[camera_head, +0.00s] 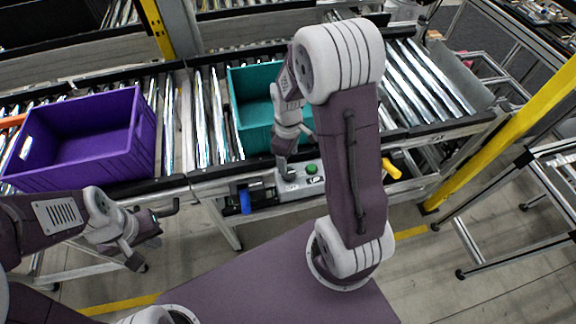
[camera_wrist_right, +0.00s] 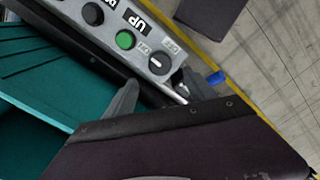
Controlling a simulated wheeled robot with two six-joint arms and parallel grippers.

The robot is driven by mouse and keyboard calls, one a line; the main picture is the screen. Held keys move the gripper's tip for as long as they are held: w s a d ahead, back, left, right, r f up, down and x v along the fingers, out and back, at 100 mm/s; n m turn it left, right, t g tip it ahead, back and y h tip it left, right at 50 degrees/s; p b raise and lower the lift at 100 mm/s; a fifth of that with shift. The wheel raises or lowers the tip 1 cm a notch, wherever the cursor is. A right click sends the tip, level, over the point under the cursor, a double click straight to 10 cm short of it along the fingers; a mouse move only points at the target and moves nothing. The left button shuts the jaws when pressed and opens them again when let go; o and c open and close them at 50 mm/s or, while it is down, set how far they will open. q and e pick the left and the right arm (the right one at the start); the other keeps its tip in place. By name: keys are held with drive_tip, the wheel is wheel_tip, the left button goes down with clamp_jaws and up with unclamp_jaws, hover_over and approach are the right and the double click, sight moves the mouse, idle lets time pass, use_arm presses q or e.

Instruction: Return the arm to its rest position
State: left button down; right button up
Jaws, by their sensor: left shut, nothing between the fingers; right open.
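My right arm bends over the conveyor's front edge, and its gripper (camera_head: 287,172) is beside a grey control box (camera_head: 296,186). In the right wrist view the gripper (camera_wrist_right: 162,95) is open, with its two dark fingers apart and nothing seen held between them. The control box (camera_wrist_right: 100,32) shows there with a green button (camera_wrist_right: 125,40), black knobs and an "UP" label. I cannot tell whether a finger touches the box. My left gripper (camera_head: 140,257) is shut and empty, low at the left in front of the conveyor.
A teal crate (camera_head: 236,95) stands on the roller conveyor (camera_head: 204,125) behind my right arm, partly hidden. A purple crate (camera_head: 120,165) stands on it at the left. Yellow posts (camera_head: 500,138) and a metal frame (camera_head: 500,235) are at the right. Floor is open at lower right.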

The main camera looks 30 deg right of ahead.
drive_tip(key=shift+r, duration=0.55)
drive_tip(key=s+a+r+m+t, duration=0.1)
drive_tip(key=s+a+m, duration=0.3)
drive_tip(key=s+m, duration=0.4)
drive_tip(key=shift+s+a+r+b, duration=0.35)
drive_tip(key=shift+a+r+b, duration=0.05)
drive_tip(key=shift+s, duration=0.1)
idle(0.5)
